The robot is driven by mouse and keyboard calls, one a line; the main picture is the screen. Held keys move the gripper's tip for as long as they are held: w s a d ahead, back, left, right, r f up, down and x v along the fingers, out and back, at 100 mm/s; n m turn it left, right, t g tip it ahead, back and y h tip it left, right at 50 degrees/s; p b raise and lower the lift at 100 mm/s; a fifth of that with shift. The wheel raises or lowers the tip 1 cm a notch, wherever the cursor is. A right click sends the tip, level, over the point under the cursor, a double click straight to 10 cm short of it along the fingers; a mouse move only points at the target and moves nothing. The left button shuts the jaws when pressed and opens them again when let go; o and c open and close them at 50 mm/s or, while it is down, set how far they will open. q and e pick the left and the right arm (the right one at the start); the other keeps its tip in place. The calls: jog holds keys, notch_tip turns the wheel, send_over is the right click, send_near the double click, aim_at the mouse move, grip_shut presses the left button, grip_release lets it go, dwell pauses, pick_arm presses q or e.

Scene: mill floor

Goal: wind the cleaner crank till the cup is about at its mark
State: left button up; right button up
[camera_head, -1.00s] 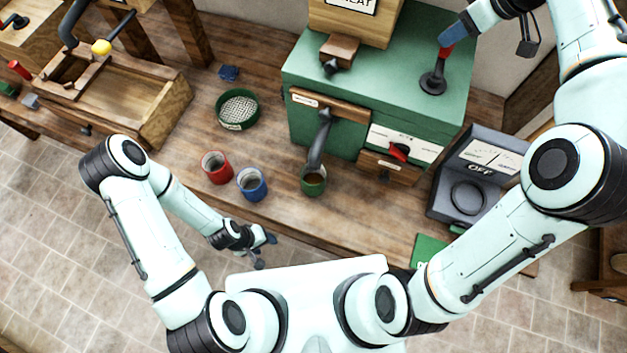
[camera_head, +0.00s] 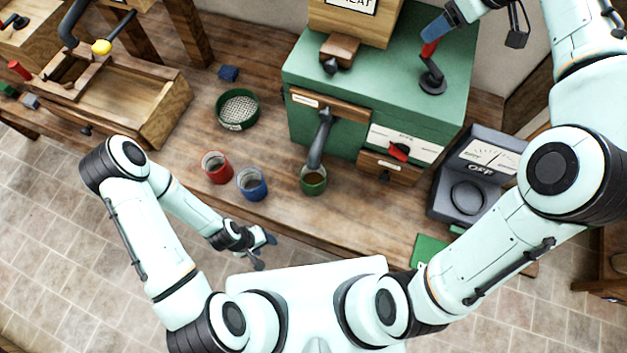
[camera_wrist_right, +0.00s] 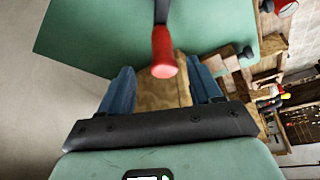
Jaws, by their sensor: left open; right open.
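The cleaner is a green box machine (camera_head: 300,75). Its crank (camera_head: 432,80) on top has a dark base and a red handle (camera_head: 429,49). My right gripper (camera_head: 433,32) is at the handle; in the right wrist view the red handle (camera_wrist_right: 163,52) stands between its open blue fingers, with gaps on both sides. A green cup (camera_head: 313,188) stands under the dark spout (camera_head: 321,140) with brown contents inside. Its mark cannot be made out. My left gripper (camera_head: 268,250) is open and empty near the table's front edge.
A red cup (camera_head: 216,167) and a blue cup (camera_head: 252,184) stand left of the green cup. A round sieve (camera_head: 237,110) lies behind them. A grey scale (camera_head: 480,170) with a dial stands at the right. A wooden box (camera_head: 125,95) is at the left.

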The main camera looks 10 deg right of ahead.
jog(key=shift+w+r, duration=0.1)
jog(key=shift+r, duration=3.55)
